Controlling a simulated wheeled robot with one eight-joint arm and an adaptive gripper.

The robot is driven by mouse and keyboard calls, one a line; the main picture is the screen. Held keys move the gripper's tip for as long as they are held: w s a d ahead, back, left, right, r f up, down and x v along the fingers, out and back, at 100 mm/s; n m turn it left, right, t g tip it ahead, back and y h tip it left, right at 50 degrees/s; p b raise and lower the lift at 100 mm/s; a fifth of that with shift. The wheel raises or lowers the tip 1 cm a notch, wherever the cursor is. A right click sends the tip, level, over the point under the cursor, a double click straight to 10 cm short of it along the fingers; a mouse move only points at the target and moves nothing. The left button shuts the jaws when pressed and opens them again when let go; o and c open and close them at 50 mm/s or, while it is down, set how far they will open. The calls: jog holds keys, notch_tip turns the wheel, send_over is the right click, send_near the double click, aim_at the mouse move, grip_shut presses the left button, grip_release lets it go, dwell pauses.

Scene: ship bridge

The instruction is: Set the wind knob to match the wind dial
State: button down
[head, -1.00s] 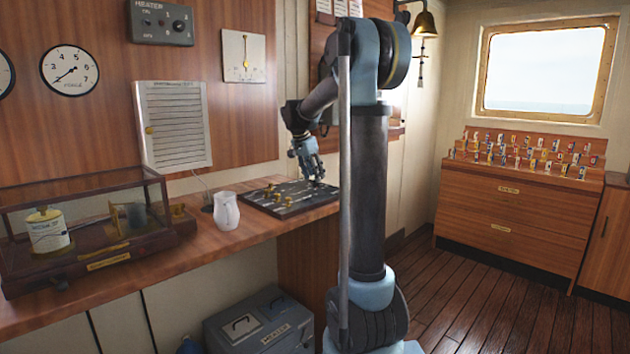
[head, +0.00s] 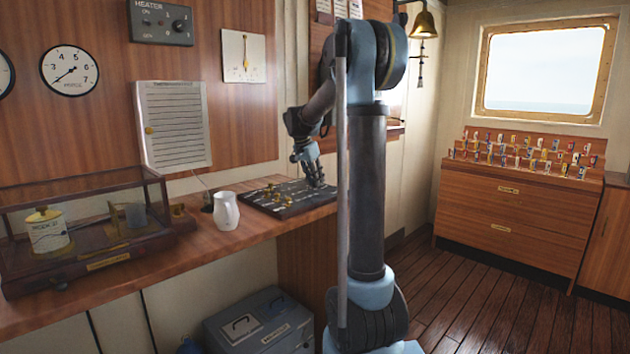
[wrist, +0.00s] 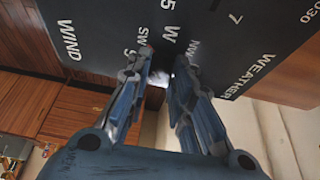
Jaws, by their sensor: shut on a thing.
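The black knob board (head: 290,207) lies on the wooden counter, with several brass knobs (head: 270,188) on it. My gripper (head: 320,184) reaches down at its right end. In the wrist view my gripper (wrist: 165,65) is shut on a knob, which the fingers mostly hide. The lettering SW, W and NW shows around the fingertips. The label WIND (wrist: 69,40) is to their left and WEATHER (wrist: 243,78) to their right. A round white dial (head: 69,70) on the wall has its needle toward the lower left; its small label is unreadable. Another dial (head: 3,74) is cut off at the left edge.
A glass-lidded case (head: 85,230) stands further left on the counter. A grey box (head: 260,320) is on the floor below.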

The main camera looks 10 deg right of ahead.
jog(key=shift+w+n, duration=0.1)
jog(key=shift+n, duration=0.2)
jog(key=n+t+y, duration=0.1)
jog(key=n, duration=0.2)
jog(key=n+y, duration=0.1)
jog(key=n, duration=0.1)
jog(key=n+t, duration=0.1)
jog(key=n, duration=0.2)
jog(key=shift+d+r+y, duration=0.1)
jog(key=shift+d+y, duration=0.1)
jog(key=shift+y, duration=0.2)
jog(key=n+y, duration=0.1)
jog(key=n, duration=0.3)
jog(key=shift+d+y, duration=0.15)
jog(key=shift+y, duration=0.25)
jog(key=n, duration=0.2)
jog(key=n+y, duration=0.1)
jog(key=n, duration=0.2)
jog(key=shift+d+g+y, duration=0.15)
jog(key=shift+g+y, duration=0.15)
jog(key=shift+g, duration=0.1)
jog(key=c, duration=1.4)
grip_release()
